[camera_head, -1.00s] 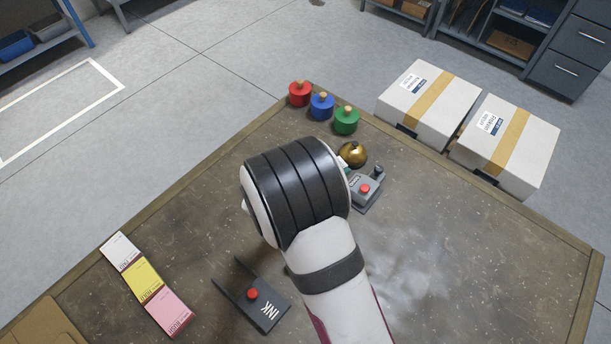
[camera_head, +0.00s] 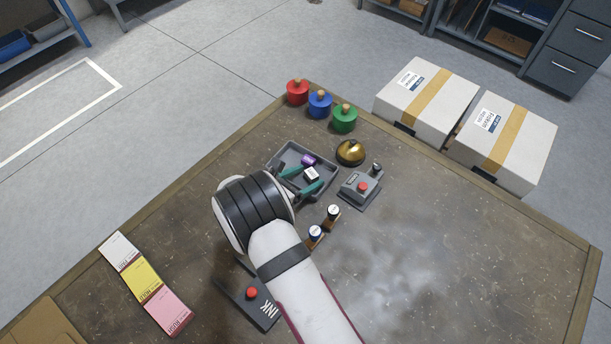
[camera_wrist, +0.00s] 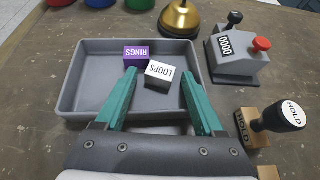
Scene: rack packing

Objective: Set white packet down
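The white packet (camera_wrist: 160,74), marked LOOPS, sits in the grey tray (camera_wrist: 84,102), turned at a slight angle. In the head view the packet (camera_head: 311,175) lies in the tray (camera_head: 275,164) close to the purple packet (camera_head: 308,160). The purple packet (camera_wrist: 136,56), marked RINGS, is behind and left of it; I cannot tell whether they touch. My gripper (camera_wrist: 160,80) is open, its green fingers spread on either side of the white packet with a gap at each side. The gripper (camera_head: 301,180) reaches over the tray's near side.
A brass bell (camera_head: 350,152) and a grey counter device (camera_head: 360,189) with a red button stand right of the tray. Wooden stamps (camera_head: 333,216) are near my arm. Red, blue and green weights (camera_head: 320,106) line the far edge. Coloured pads (camera_head: 146,280) lie at left.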

